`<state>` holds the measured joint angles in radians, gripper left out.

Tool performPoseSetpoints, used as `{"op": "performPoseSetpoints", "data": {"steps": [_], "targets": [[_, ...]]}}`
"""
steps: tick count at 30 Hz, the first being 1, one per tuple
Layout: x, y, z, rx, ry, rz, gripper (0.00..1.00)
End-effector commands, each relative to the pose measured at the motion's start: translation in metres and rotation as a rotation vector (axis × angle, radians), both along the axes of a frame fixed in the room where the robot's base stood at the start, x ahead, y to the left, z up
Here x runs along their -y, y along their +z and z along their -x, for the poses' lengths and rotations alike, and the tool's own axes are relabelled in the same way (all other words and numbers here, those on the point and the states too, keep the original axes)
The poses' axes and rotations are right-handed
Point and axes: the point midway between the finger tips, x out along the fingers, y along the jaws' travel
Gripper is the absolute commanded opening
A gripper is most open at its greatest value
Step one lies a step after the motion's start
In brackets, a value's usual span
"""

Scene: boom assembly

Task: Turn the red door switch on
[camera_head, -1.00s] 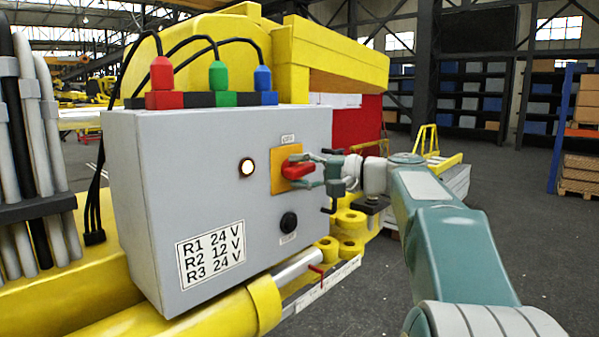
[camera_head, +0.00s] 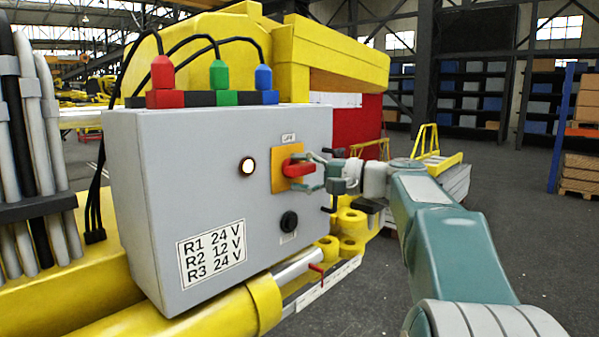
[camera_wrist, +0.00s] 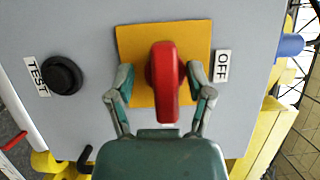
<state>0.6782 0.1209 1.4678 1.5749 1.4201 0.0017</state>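The red switch handle (camera_head: 297,169) sits on a yellow-orange plate (camera_head: 279,182) on the front of a grey box (camera_head: 150,190). It also shows in the wrist view (camera_wrist: 164,75), with its long side running up and down. An "OFF" label (camera_wrist: 222,66) is to the right of the plate there, and above it in the head view. My gripper (camera_head: 312,173) is at the handle, with one finger on each side. In the wrist view the fingers (camera_wrist: 162,88) are apart, and a gap shows between each finger and the handle. The palm hides the area below the handle.
A lit round lamp (camera_head: 248,166) is left of the plate. A black button (camera_head: 289,221) with a "TEST" label (camera_wrist: 38,77) is below it. Red, green and blue plugs (camera_head: 218,75) with cables stand on the box top. Yellow machine parts (camera_head: 350,222) lie right of the box.

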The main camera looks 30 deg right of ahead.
Motion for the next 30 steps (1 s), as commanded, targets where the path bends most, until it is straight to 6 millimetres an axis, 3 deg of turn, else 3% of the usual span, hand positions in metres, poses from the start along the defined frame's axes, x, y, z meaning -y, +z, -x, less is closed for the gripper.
{"op": "performPoseSetpoints", "data": {"steps": [14,30], "targets": [[0.004,0.002,0.005,0.006,-0.003,0.002,0.63],[0.073,0.000,0.077,0.003,-0.005,0.001,0.63]]}}
